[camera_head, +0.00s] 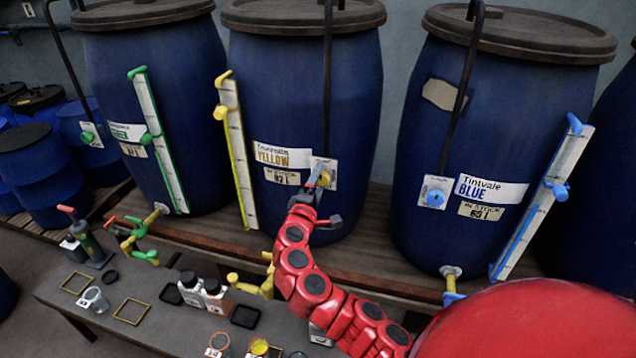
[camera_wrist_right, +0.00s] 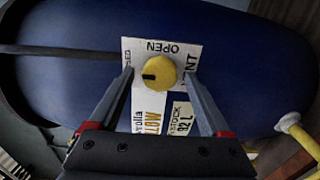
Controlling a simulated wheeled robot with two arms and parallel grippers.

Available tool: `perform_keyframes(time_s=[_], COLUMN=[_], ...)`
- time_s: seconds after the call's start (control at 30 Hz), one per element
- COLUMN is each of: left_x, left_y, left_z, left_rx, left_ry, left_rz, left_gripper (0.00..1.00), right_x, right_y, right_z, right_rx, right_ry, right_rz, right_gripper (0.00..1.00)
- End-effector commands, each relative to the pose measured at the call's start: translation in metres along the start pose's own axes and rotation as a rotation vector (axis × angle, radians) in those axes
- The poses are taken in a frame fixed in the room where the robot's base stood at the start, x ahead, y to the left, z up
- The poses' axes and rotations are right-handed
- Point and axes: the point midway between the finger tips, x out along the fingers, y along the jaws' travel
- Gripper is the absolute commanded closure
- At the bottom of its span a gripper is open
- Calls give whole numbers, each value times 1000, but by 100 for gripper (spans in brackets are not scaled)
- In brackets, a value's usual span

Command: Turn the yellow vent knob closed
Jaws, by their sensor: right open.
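The yellow vent knob (camera_wrist_right: 160,73) sits on a white plate (camera_wrist_right: 181,60) on the blue vat labelled YELLOW (camera_head: 352,80). In the right wrist view its black mark points left. The word OPEN reads upside down above it; small print at the plate's left edge is partly hidden by a finger. In the head view the knob (camera_head: 323,179) is partly covered by my right gripper (camera_head: 316,180). My right gripper is open, with one finger on each side of the knob in the wrist view. I cannot tell whether the fingers touch it. My left gripper is not in view.
A blue vat with a blue knob (camera_head: 435,197) stands to the right, and one with a green gauge (camera_head: 160,140) to the left. A low bench (camera_head: 60,290) holds bottles and cups.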

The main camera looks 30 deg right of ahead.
Motion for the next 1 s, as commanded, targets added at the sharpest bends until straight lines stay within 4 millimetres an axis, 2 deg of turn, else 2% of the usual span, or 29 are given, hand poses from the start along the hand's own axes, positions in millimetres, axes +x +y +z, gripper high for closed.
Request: perform_keyframes(time_s=[0.17,0.27,0.47,0.87,0.9,1.0], left_x=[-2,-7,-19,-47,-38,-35], left_y=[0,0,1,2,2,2], left_z=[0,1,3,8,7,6], left_rx=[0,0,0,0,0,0], left_ry=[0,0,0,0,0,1], left_rz=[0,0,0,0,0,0], left_gripper=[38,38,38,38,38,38], right_x=[-5,-16,-54,-150,-154,-164], right_y=[0,-1,-3,-4,1,0], right_z=[0,0,-1,-2,-3,-3], right_rx=[0,0,0,0,1,1], right_ry=[2,-1,6,9,10,9], right_rz=[2,2,3,3,-3,-3], right_gripper=[19,19,19,19,19,19])
